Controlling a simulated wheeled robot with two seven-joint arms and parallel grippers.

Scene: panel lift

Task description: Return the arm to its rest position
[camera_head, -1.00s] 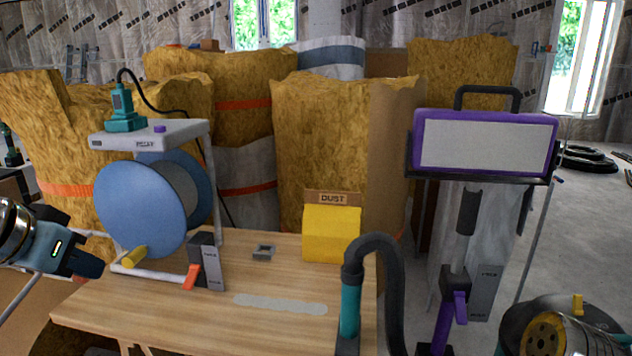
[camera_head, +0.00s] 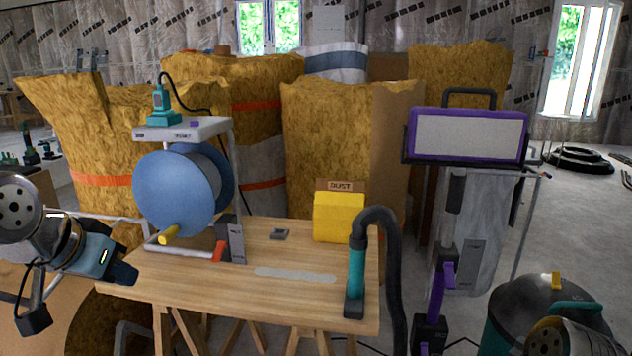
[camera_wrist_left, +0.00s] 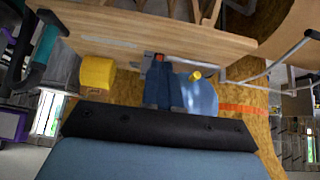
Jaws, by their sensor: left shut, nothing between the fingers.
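My left gripper (camera_head: 124,274) is at the left of the head view, at the left edge of the wooden workbench (camera_head: 210,288). Its dark fingers are shut with nothing between them. In the left wrist view the closed fingers (camera_wrist_left: 163,88) show in the middle, with the bench edge and the blue reel beyond them. My left arm comes in from the left edge and is bent. A part of my right arm shows at the bottom right corner of the head view, but its gripper is out of view.
On the bench are a blue cable reel (camera_head: 172,196) in a white frame, a yellow dust bag (camera_head: 338,217) and a teal hose tool (camera_head: 356,280). A purple-edged lamp panel (camera_head: 468,136) stands to the right. A round dark vacuum (camera_head: 525,300) stands at bottom right. Insulation rolls stand behind.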

